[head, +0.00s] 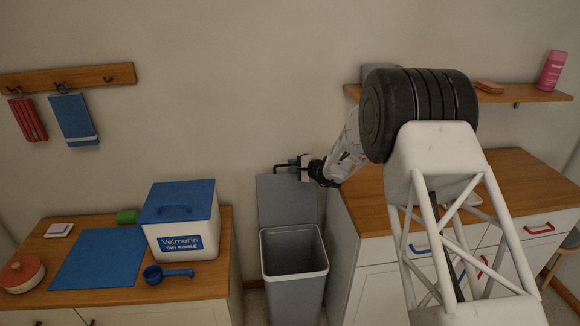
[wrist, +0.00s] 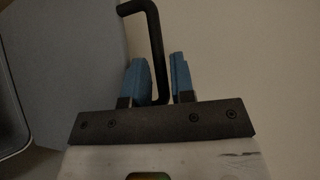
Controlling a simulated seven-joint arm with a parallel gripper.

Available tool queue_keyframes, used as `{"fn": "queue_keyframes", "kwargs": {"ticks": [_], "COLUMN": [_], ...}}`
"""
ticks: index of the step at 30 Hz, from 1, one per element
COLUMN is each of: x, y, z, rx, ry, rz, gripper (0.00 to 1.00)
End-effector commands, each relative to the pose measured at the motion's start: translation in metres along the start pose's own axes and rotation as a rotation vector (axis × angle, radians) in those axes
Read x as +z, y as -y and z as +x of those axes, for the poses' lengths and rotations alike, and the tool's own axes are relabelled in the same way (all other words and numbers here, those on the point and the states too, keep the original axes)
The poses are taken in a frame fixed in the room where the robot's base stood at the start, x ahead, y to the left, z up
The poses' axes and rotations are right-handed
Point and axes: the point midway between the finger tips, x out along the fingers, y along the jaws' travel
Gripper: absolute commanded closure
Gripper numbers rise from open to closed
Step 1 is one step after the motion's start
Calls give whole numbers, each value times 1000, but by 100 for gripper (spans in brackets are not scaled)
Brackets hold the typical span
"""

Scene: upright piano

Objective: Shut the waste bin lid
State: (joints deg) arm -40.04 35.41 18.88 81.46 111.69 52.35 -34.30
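The grey waste bin (head: 295,285) stands on the floor between two counters, and its mouth is open. Its grey lid (head: 285,205) stands upright behind the mouth, close to the wall. A black bent handle (head: 283,167) is at the lid's top edge; it also shows in the wrist view (wrist: 157,45). My gripper (head: 298,170) is at this handle, reaching in from the right. In the wrist view its two blue fingers (wrist: 163,82) lie on either side of the handle bar, very near it. Whether both fingers press on the bar is unclear.
The left counter (head: 45,285) holds a white kibble box (head: 180,240) with a blue lid, a blue scoop (head: 168,273) and a blue mat (head: 98,258). The right counter (head: 510,180) stands close beside the bin. A wall shelf (head: 520,97) is above it.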

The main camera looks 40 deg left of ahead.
Motion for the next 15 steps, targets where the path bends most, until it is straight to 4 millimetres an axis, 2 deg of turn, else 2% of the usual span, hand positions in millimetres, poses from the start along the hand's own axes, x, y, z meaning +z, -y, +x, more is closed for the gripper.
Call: {"fn": "queue_keyframes", "kwargs": {"ticks": [6, 15], "x": [0, 0], "y": [-1, 0], "z": [14, 17], "rx": [0, 0], "ry": [0, -1], "rz": [1, 1], "gripper": [77, 77]}}
